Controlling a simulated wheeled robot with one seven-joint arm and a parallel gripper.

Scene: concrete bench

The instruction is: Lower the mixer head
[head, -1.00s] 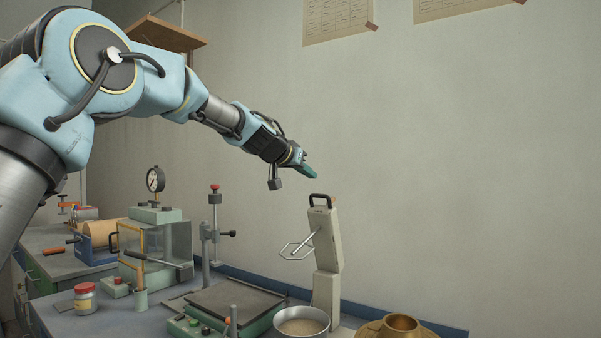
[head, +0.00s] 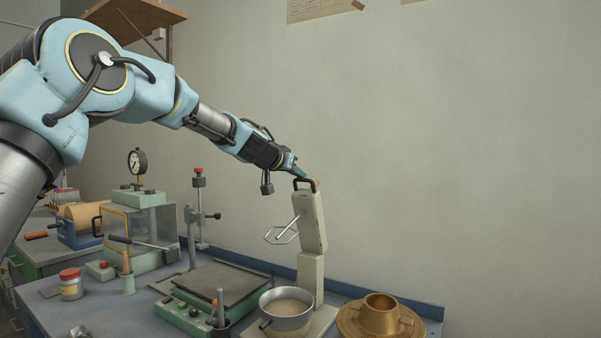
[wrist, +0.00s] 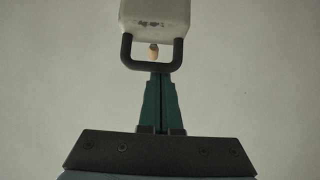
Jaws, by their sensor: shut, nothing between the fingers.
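The mixer head (head: 308,222) is a worn cream block, tilted up and standing nearly upright on its column (head: 311,279). A black handle (head: 304,181) is at its top end, and a wire beater (head: 283,233) sticks out to its left. A metal bowl (head: 286,322) with pale contents stands below on the mixer's base. My gripper (head: 302,173) is shut and empty, its green fingers at the handle. In the wrist view the fingertips (wrist: 159,76) are right by the handle's bar (wrist: 152,69); I cannot tell whether they touch it.
A brass flanged ring (head: 381,318) sits right of the bowl. A green hot-plate-like device (head: 190,318), a clamp stand (head: 199,215) and a glass-sided box with a gauge (head: 138,218) stand to the left. The wall is close behind.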

